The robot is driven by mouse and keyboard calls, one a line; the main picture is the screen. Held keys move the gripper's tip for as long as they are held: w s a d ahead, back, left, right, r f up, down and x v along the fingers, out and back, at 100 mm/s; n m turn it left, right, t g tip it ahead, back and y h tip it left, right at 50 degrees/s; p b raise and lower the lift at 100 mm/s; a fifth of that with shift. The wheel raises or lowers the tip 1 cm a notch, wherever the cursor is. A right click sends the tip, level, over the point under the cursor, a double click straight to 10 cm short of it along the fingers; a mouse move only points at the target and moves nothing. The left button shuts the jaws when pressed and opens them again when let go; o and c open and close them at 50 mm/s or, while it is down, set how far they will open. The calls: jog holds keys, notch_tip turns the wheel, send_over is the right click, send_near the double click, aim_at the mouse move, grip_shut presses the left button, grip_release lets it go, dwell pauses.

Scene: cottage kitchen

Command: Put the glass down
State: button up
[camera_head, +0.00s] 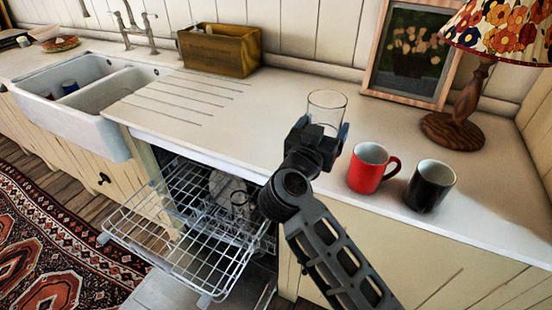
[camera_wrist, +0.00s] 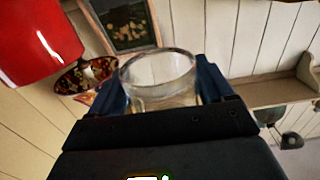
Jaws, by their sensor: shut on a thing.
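A clear drinking glass (camera_head: 327,107) is held upright in my gripper (camera_head: 321,136), over or at the countertop (camera_head: 262,118) left of the mugs. I cannot tell whether its base touches the counter. In the wrist view the glass (camera_wrist: 160,78) sits between the two blue fingers of my gripper (camera_wrist: 163,88), which are shut on it. The fingers and palm hide its lower part.
A red mug (camera_head: 368,168) and a black mug (camera_head: 431,186) stand close on the right. A lamp (camera_head: 457,125) and framed picture (camera_head: 410,52) stand behind. An open dishwasher rack (camera_head: 190,240) juts out below. Counter left of the glass, before the wooden box (camera_head: 219,50), is clear.

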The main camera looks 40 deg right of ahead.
jog(key=b, duration=0.1)
send_over(275, 160)
jog(key=f, duration=0.6)
jog(key=shift+w+d+f, duration=0.1)
jog(key=shift+d+f, duration=0.15)
jog(key=shift+f, duration=2.15)
jog(key=shift+f, duration=0.1)
jog(key=o, duration=1.2)
jog(key=shift+o, duration=0.2)
jog(key=shift+a, duration=0.25)
jog(key=b+v, duration=0.1)
jog(key=v, duration=1)
jog(key=shift+a, duration=0.25)
